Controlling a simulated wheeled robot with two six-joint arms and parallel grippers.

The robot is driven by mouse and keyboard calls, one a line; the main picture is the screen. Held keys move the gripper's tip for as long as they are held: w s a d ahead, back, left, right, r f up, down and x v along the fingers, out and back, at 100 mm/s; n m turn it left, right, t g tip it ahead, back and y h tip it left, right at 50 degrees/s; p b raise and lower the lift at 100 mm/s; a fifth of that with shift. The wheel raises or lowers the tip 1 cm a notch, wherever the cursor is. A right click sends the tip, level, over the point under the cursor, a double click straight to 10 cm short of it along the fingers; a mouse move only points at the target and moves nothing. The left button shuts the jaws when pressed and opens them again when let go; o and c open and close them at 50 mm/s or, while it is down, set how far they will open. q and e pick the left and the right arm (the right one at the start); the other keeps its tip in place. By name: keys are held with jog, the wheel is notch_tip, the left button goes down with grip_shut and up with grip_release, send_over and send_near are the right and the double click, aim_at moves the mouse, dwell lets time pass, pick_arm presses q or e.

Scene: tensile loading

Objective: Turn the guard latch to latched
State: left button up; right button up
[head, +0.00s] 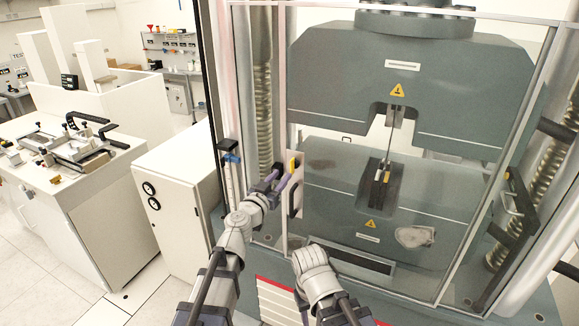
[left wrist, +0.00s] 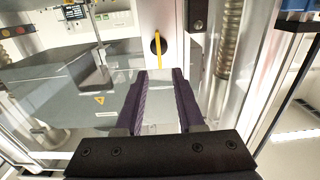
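The guard latch shows as a yellow handle (head: 293,165) on the guard's front frame in the head view. In the left wrist view the yellow handle (left wrist: 158,50) stands roughly upright in front of a round black disc, straight ahead of my fingers. My left gripper (head: 280,177) is just left of and below the handle in the head view. In the left wrist view its purple fingers (left wrist: 161,73) are apart, with no object held between them. They appear short of the handle; contact cannot be made out. My right gripper is not visible; only my right arm shows at the bottom.
The testing machine (head: 410,75) stands behind the clear guard, with a specimen (head: 389,135) between its grips. A dark door handle (head: 514,205) is on the right. A white cabinet (head: 165,195) and a bench with a fixture (head: 70,145) stand left.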

aim_at(293, 166)
pick_arm(q)
jog(key=x, duration=0.7)
grip_shut()
dwell(0.5)
